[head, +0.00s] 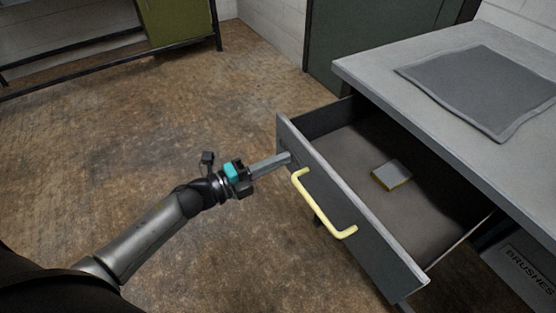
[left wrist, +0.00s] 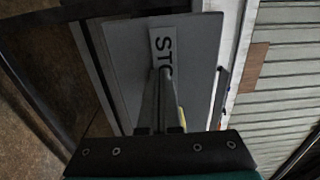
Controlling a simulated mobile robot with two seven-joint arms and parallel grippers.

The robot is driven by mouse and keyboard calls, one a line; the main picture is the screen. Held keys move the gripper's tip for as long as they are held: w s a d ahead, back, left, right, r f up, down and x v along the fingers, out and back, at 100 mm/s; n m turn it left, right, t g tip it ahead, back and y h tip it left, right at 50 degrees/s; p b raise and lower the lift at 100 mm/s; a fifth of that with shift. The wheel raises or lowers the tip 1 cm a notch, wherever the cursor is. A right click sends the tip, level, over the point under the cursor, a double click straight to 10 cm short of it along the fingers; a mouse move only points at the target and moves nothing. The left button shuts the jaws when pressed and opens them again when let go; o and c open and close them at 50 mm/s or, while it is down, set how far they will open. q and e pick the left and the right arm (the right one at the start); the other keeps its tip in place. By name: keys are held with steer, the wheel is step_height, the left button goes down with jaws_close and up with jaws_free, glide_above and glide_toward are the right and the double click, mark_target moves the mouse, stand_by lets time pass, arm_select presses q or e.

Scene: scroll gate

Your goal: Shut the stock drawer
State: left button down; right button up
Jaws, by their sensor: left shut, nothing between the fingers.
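The stock drawer (head: 383,232) is pulled out from under a grey worktop, with a yellow bar handle (head: 318,207) on its dark front. My left gripper (head: 287,158) is shut and empty, its fingertips at the upper left part of the drawer front, beside the handle. In the left wrist view the fingers (left wrist: 160,76) reach to the drawer front (left wrist: 125,62), over a label whose letters "ST" show; the rest is hidden. Whether they touch the front I cannot tell. My right gripper is out of view.
A small grey and yellow block (head: 392,175) lies inside the drawer. A grey mat (head: 485,85) lies on the worktop (head: 385,82). A panel marked "BRUSHES" (head: 528,268) is below the worktop at right. The brown floor (head: 150,130) left of the drawer is clear.

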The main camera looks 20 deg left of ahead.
arm_select(q)
steer(key=b+x, duration=0.2)
steer(key=x, duration=1)
steer(key=shift+w+d, duration=0.1)
steer(key=b+x, duration=0.2)
steer(key=x, duration=0.8)
steer(key=shift+w+d+r, duration=0.1)
steer(key=shift+r, duration=0.15)
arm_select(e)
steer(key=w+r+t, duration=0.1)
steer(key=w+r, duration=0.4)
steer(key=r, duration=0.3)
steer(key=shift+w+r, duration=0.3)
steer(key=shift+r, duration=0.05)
arm_select(q)
steer(key=shift+r, duration=0.1)
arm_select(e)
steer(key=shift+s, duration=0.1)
